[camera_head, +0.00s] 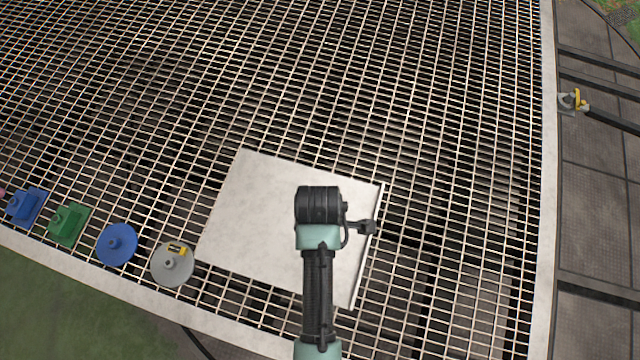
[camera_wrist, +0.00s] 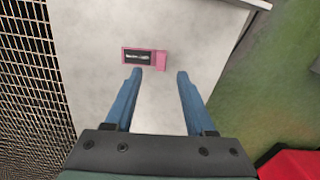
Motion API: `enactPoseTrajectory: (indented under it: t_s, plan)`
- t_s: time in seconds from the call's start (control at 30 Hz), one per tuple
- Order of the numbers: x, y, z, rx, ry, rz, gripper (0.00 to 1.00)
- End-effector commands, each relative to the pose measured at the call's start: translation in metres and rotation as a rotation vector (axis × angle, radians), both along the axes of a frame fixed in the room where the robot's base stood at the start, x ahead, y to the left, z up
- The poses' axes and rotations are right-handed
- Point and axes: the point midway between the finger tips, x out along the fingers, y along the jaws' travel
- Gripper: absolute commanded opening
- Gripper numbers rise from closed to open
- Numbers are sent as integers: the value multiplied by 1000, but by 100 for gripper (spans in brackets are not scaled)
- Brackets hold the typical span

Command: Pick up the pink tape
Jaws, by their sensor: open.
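The pink tape (camera_wrist: 160,60) shows in the wrist view as a small pink block with a dark label, lying on a white board. My gripper (camera_wrist: 156,74) is open, with its two blue fingers pointing toward the tape and nothing between them. The tape lies just beyond the fingertips, more toward the left finger. In the head view my arm stands over the white board (camera_head: 240,200); the tape and the fingers are hidden there.
The board rests on a metal grating (camera_head: 400,80). Along the lower left stand a blue block (camera_head: 25,207), a green block (camera_head: 68,224), a blue disc (camera_head: 117,245) and a grey disc (camera_head: 172,265) with a yellow-black item (camera_head: 178,251). A red thing (camera_wrist: 292,164) shows in the wrist view.

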Motion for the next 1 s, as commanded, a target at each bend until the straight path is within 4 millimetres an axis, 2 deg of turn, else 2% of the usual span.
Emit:
enactPoseTrajectory:
  t_s: [0.13, 0.4, 0.7, 0.77, 1.0]
  plan:
    - [-1, 1, -10, 0, 2, -1, 55]
    - [-2, 4, -49, 0, 0, -1, 55]
    - [-1, 4, -54, -1, -3, -1, 55]
    - [-2, 4, -54, 0, -2, -1, 48]
    - [-2, 4, -54, 0, -2, -1, 5]
